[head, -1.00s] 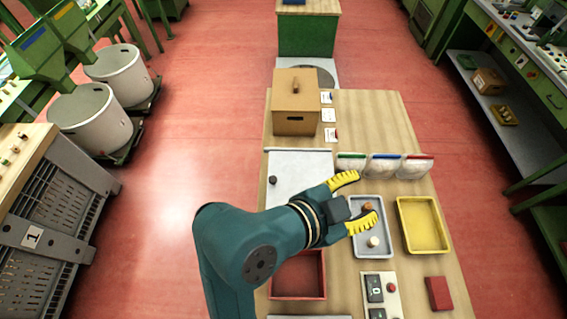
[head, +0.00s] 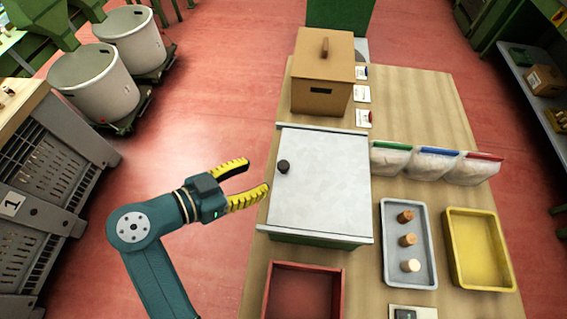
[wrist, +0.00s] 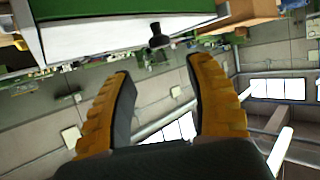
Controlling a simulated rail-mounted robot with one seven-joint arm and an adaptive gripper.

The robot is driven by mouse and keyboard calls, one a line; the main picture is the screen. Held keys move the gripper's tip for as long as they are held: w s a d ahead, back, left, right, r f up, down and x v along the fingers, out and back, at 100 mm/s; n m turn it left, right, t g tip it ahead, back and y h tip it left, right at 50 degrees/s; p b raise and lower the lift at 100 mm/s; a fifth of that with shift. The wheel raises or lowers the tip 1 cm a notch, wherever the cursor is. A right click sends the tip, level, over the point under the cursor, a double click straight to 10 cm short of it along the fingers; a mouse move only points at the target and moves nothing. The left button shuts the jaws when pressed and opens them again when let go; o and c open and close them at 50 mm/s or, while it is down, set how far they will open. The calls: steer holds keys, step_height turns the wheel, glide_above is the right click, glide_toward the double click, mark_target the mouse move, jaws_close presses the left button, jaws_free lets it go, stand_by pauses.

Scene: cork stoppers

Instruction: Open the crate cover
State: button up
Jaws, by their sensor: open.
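The crate cover (head: 325,180) is a flat pale grey panel on a green crate (head: 310,238), lying shut on the table. A dark round knob (head: 283,167) stands near its left edge. My gripper (head: 257,178) is open and empty, just left of the cover's left edge, with its yellow fingers pointing right towards the knob. In the wrist view, the knob (wrist: 157,36) shows beyond and above the gap between the fingertips (wrist: 158,70), apart from both. The crate's green side (wrist: 125,14) and the cover's pale edge run along the top.
A brown box (head: 322,75) with a handle stands behind the crate. To the right are clear bags (head: 435,163), a grey tray (head: 392,260) with 3 corks and a yellow tray (head: 480,250). A red tray (head: 305,290) lies in front. Open floor is left of the table.

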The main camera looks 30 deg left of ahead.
mark_target(282, 165)
steer(key=x, duration=0.9)
steer(key=shift+w, duration=0.15)
jaws_close()
